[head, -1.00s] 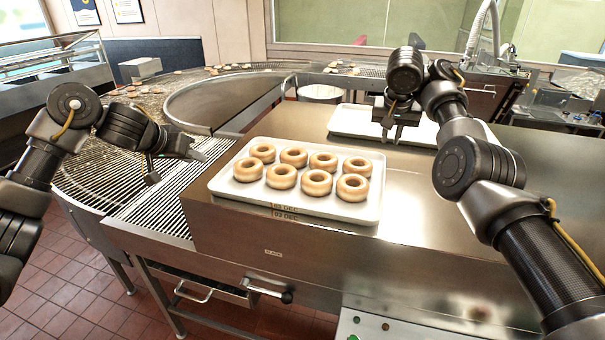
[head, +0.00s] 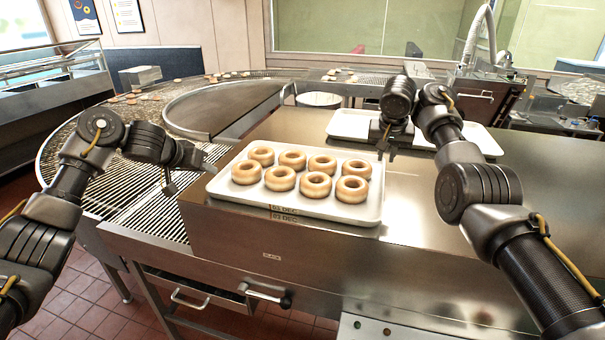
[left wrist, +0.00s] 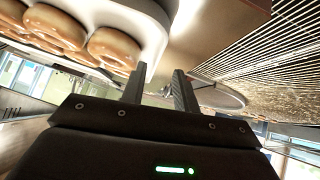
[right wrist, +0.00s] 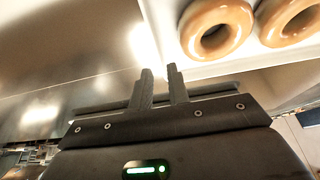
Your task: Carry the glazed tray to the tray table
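The glazed tray (head: 330,209) is white, holds several glazed ring doughnuts (head: 281,177) and lies flat on the steel counter. Its rim and some doughnuts also show in the left wrist view (left wrist: 153,30) and the right wrist view (right wrist: 240,66). My left gripper (head: 192,175) is at the tray's left side, its two fingers apart and nothing seen between them. My right gripper (head: 386,152) is just beyond the tray's right rim, its fingers a little apart and empty. I cannot tell whether either touches the rim. I cannot make out which surface is the tray table.
A second white tray (head: 347,125) lies behind my right gripper, partly hidden by it. A curved wire conveyor (head: 120,112) with scattered doughnuts runs along the left and back. The steel counter (head: 420,230) is bare to the right of the glazed tray.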

